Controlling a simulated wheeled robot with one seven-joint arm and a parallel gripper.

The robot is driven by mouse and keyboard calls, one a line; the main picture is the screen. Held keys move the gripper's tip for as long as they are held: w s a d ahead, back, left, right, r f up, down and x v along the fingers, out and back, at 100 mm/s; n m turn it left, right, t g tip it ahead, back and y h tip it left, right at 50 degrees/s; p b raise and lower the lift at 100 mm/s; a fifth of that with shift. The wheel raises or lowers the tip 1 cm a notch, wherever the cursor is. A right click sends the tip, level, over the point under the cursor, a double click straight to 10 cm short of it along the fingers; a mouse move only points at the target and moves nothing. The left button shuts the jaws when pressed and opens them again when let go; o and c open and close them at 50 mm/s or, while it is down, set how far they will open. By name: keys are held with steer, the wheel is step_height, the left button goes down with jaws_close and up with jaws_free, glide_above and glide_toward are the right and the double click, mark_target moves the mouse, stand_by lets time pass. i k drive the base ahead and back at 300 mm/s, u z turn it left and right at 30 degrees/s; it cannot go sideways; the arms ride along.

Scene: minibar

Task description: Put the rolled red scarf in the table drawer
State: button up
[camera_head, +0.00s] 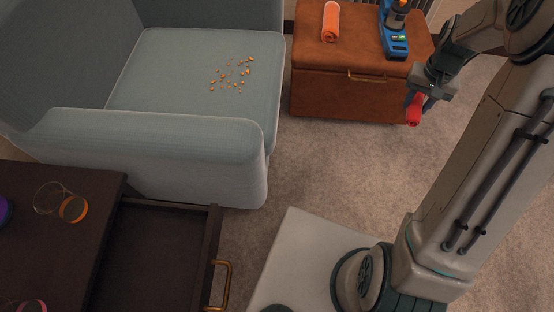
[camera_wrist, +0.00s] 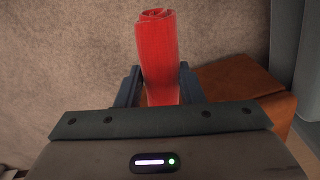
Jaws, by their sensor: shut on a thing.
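The rolled red scarf (camera_head: 414,112) is held in my gripper (camera_head: 418,98), in the air in front of the brown leather chest. In the wrist view the red scarf (camera_wrist: 163,60) sits between the two fingers of my gripper (camera_wrist: 158,85), its rolled end pointing away. The table drawer (camera_head: 160,255) is pulled out from the dark table (camera_head: 60,235) at the lower left. The part of its inside that shows is bare. My gripper is well to the right of and beyond the drawer.
The leather chest (camera_head: 335,90) bears an orange roll (camera_head: 331,22) and a blue power drill (camera_head: 394,38). A grey-blue armchair (camera_head: 180,135) with scattered orange crumbs (camera_head: 232,75) stands behind the drawer. A glass (camera_head: 73,208) lies on the table. Carpet (camera_head: 330,180) between chest and drawer is clear.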

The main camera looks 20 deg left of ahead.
mark_target(162, 277)
steer(key=k, duration=1.65)
steer(key=u, duration=1.25)
steer(key=i, duration=0.5)
steer(key=z, duration=0.05)
